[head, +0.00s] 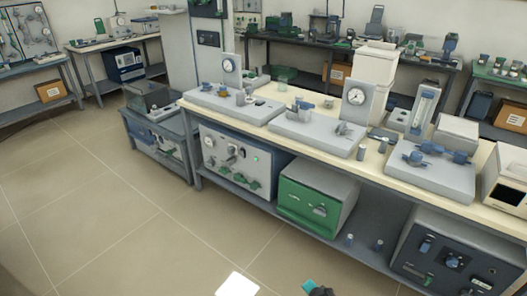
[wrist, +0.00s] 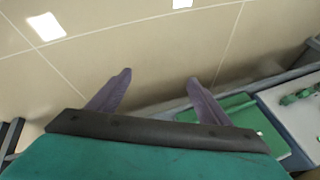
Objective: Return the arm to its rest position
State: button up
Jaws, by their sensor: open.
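My gripper (wrist: 158,78) shows in the wrist view with its two purple-grey fingers spread wide apart. Nothing is between them, and tiled floor lies beyond. In the head view, only a small teal and dark part of my arm (head: 312,288) shows at the bottom edge, in front of the long bench (head: 372,160). The rest of the arm is outside that picture, so its full pose cannot be told.
A green-fronted box (head: 308,205), a blue-grey instrument box (head: 228,160) and a dark box (head: 448,255) stand on the bench's lower shelf. In the wrist view, a green surface (wrist: 235,105) lies close right of the fingers. Floor (head: 110,215) at left is clear.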

jog(key=s+a+r+n+g, duration=0.1)
jog(key=s+n+g, duration=0.2)
jog(key=s, duration=0.6)
jog(key=s+a+r+n+g, duration=0.1)
jog(key=s+n+g, duration=0.3)
jog(key=s, duration=0.5)
jog(key=s+a+r+n+g+y, duration=0.1)
jog(key=s+a+r+n+g, duration=0.1)
jog(key=s, duration=0.7)
jog(key=shift+a+n+g, duration=0.25)
jog(key=shift+n+g, duration=0.65)
jog(key=shift+g, duration=0.2)
jog(key=shift+c, duration=0.2)
